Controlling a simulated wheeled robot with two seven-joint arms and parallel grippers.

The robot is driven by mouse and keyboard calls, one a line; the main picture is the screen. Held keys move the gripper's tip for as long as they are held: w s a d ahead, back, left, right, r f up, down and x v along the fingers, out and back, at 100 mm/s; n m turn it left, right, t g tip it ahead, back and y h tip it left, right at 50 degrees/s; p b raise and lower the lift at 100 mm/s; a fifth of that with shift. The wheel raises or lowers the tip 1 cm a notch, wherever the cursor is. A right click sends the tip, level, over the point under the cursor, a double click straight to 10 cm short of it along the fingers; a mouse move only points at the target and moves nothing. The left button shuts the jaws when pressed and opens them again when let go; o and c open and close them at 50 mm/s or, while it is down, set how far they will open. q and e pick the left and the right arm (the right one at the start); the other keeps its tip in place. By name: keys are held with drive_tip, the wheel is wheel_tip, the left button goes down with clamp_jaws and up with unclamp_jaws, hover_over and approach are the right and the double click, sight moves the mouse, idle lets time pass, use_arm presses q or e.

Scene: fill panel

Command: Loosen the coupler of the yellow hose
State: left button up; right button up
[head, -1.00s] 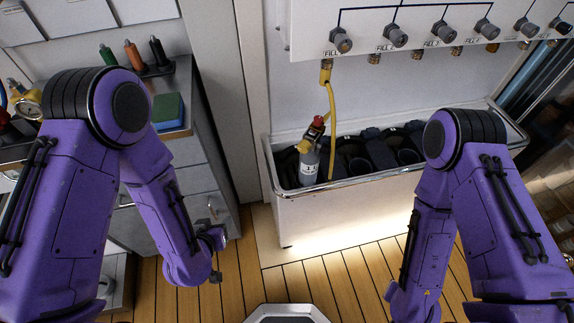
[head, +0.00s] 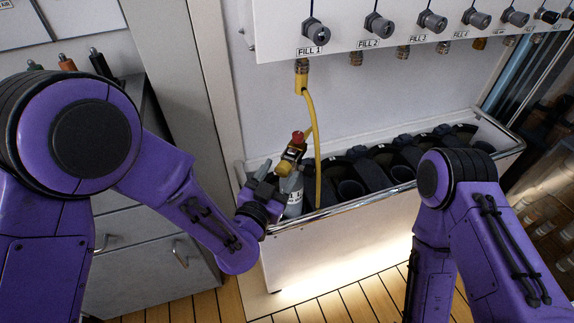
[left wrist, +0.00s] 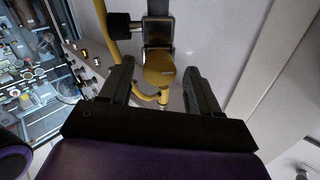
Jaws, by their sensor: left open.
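A yellow and black coupler (head: 292,152) with a red cap sits at the bottle's top. My left gripper (head: 276,175) is open beside the coupler and partly hides the bottle. In the left wrist view, a round yellow part (left wrist: 159,68) of the coupler shows ahead, between the open fingers (left wrist: 161,85) and apart from both. My right gripper is out of view; only its arm shows.
The bottle stands in a white trough with a metal rim (head: 400,190) that also holds several dark cylinders (head: 350,188). The fill panel (head: 400,45) with several knobs is above. A grey cabinet (head: 150,250) stands at left.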

use_arm(q)
drive_tip(key=shift+w+d, duration=0.1)
drive_tip(key=shift+w, duration=0.1)
drive_tip(key=shift+s, duration=0.1)
drive_tip(key=c, duration=1)
drive_tip(key=shift+c, duration=0.2)
drive_tip(key=shift+n, duration=0.3)
